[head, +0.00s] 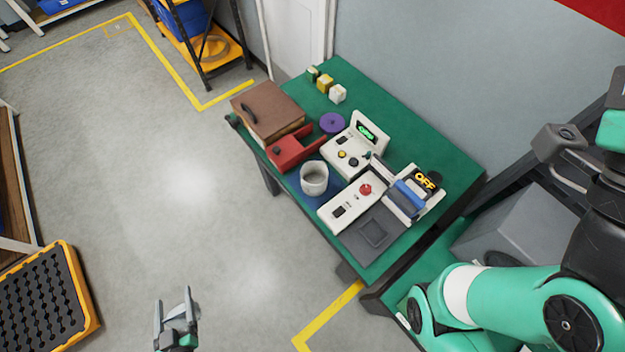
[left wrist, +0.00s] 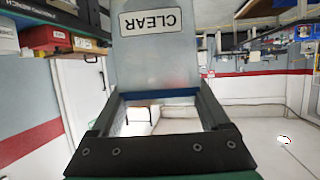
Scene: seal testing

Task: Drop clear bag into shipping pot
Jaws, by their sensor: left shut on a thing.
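My left gripper (head: 173,302) is low in the head view, over the grey floor, left of and well apart from the green table. In the left wrist view the gripper (left wrist: 156,92) is shut on the clear bag (left wrist: 152,67), a flat grey translucent sheet with a white "CLEAR" label. The bag is hard to make out in the head view. A white round pot (head: 314,180), which looks like the shipping pot, stands upright with its mouth open on a blue base on the table. My right arm shows at the lower right; its gripper is not visible.
The green table (head: 428,150) also carries a brown box (head: 268,110), a red holder (head: 293,150), a purple disc (head: 332,122), small blocks and a sealing machine (head: 362,190) beside the pot. A yellow crate (head: 92,310) stands at lower left. The floor between is clear.

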